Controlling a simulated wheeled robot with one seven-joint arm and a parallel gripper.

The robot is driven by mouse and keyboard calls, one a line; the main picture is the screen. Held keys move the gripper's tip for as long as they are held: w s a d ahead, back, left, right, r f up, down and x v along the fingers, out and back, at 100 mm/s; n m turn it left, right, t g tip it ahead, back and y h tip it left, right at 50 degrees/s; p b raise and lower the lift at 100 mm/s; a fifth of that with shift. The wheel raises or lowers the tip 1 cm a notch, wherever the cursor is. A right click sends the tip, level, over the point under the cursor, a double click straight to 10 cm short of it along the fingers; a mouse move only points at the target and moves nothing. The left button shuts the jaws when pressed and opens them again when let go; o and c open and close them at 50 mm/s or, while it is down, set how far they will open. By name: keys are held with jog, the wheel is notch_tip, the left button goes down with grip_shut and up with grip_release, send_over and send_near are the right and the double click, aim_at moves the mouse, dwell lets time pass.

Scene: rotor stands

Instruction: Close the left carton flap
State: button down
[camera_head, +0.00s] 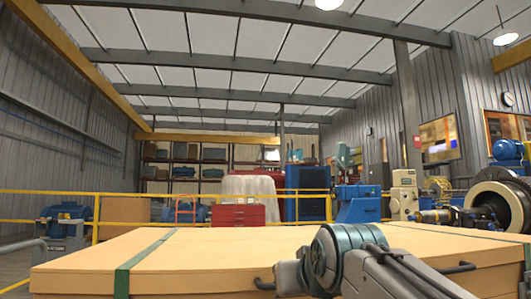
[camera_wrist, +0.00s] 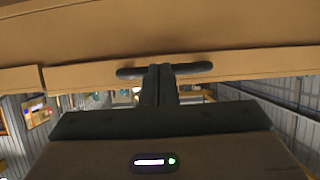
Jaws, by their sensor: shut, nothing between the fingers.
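The large tan carton (camera_head: 70,281) fills the bottom of the head view, with a broad, nearly flat top (camera_head: 220,246). I cannot tell where the left flap's edges lie. A dark handle (camera_head: 264,284) shows on the front left of my arm, and another dark handle (camera_head: 456,268) on its right. In the wrist view, my gripper (camera_wrist: 160,68) is shut and empty, its fingertips overlapping a dark bar handle (camera_wrist: 130,73) on a tan panel (camera_wrist: 240,66). I cannot tell whether they touch. My arm hides the carton's front middle in the head view.
Green straps (camera_head: 123,281) cross the carton. A yellow railing (camera_head: 97,215) runs behind it. Beyond stand a red tool chest (camera_head: 236,215), a blue cabinet (camera_head: 305,207) and machines (camera_head: 405,195). The air above the carton's top is clear.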

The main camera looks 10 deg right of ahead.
jog(key=shift+f, duration=0.65)
